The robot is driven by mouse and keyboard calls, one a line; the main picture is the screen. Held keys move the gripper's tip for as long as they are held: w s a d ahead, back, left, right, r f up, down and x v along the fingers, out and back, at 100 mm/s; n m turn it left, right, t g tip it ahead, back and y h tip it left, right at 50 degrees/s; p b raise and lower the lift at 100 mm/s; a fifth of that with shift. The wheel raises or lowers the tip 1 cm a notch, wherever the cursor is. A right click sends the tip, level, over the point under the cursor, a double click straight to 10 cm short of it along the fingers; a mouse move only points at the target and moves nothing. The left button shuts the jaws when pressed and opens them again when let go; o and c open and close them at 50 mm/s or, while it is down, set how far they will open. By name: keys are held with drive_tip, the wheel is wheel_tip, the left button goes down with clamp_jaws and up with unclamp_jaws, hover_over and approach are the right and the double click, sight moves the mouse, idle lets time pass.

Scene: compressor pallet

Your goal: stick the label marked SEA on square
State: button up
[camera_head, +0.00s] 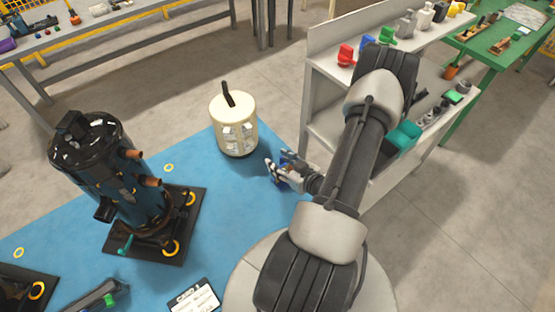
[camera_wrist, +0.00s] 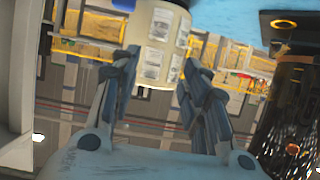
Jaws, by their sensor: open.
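A cream cylinder (camera_head: 233,132) with a dark handle on top stands upright on the blue surface. Several pale printed labels (camera_head: 231,138) are on its side; their print is too small to read, so I cannot tell which is marked SEA. My gripper (camera_head: 276,167) is open and empty, to the lower right of the cylinder. In the wrist view the cylinder (camera_wrist: 150,62) and its labels (camera_wrist: 157,42) show at the top, beyond and between my open fingers (camera_wrist: 162,60). A dark blue compressor (camera_head: 125,180) stands on a black base at left. I cannot make out a square on it.
A white printed card (camera_head: 195,298) lies at the front of the blue mat (camera_head: 75,230). A grey shelf (camera_head: 322,75) with coloured parts stands at right, close to my arm. A green table (camera_head: 515,45) is behind it. The mat is clear between compressor and cylinder.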

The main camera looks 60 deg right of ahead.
drive_tip(key=b, duration=0.3)
hover_over(251, 147)
drive_tip(key=s+a, duration=0.2)
drive_tip(key=s, duration=0.1)
wheel_tip(251, 147, down, 7)
drive_tip(key=shift+s+r, duration=0.15)
drive_tip(key=shift+s, duration=0.05)
drive_tip(key=shift+c, duration=0.2)
clamp_jaws()
idle(0.3)
